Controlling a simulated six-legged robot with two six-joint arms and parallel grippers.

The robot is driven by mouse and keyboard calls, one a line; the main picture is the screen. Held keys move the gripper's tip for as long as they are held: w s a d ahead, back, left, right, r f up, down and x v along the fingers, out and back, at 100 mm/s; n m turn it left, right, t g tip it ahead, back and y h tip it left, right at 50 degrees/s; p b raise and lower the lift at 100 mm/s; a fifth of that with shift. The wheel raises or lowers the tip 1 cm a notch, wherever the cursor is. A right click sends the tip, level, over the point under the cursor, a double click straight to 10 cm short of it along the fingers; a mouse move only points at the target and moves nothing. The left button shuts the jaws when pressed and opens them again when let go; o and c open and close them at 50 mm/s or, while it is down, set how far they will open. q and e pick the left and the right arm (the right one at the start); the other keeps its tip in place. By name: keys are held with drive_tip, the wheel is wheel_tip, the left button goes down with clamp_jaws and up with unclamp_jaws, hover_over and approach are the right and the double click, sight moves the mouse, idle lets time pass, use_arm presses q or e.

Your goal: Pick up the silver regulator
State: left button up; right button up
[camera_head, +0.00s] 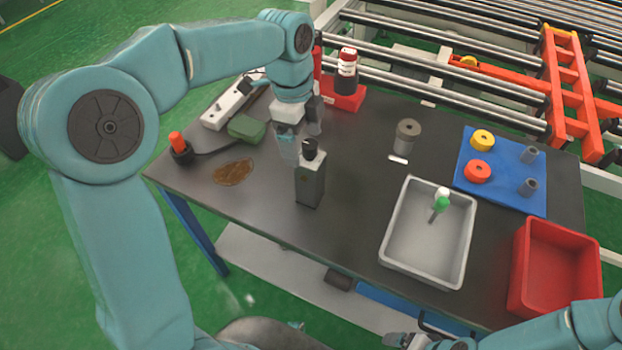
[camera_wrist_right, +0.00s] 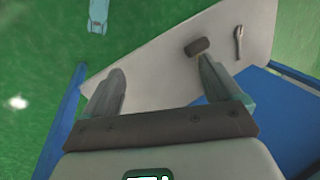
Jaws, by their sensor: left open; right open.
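A silver-grey box-shaped piece with a black knob on top, which looks like the silver regulator (camera_head: 310,183), stands upright on the dark table left of centre. My left gripper (camera_head: 300,137) points down just behind its knob, with the fingers apart and nothing seen between them. Whether a finger touches the knob cannot be told. My right gripper (camera_wrist_right: 160,85) is open and empty, over the pale lower shelf (camera_wrist_right: 160,58) in the right wrist view. The regulator is not in that view.
A grey tray (camera_head: 389,240) holding a green-and-white item, a red bin (camera_head: 517,270) and a blue mat (camera_head: 465,165) with rings and pegs lie right. A grey cylinder (camera_head: 407,138) stands behind centre. A brown stain (camera_head: 233,172) and green block (camera_head: 247,128) lie left.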

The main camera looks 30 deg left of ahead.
sight(310, 160)
use_arm(q)
drive_tip(key=shift+s+f, duration=0.15)
drive_tip(key=shift+f, duration=0.15)
drive_tip(key=f, duration=0.1)
drive_tip(key=d+f, duration=0.1)
drive_tip(key=f, duration=0.2)
drive_tip(key=shift+w+d+f, duration=0.2)
drive_tip(key=shift+w+d, duration=0.05)
drive_tip(key=shift+f, duration=0.45)
drive_tip(key=shift+c, duration=0.3)
drive_tip(key=c, duration=1.5)
drive_tip(key=shift+r, duration=0.1)
clamp_jaws()
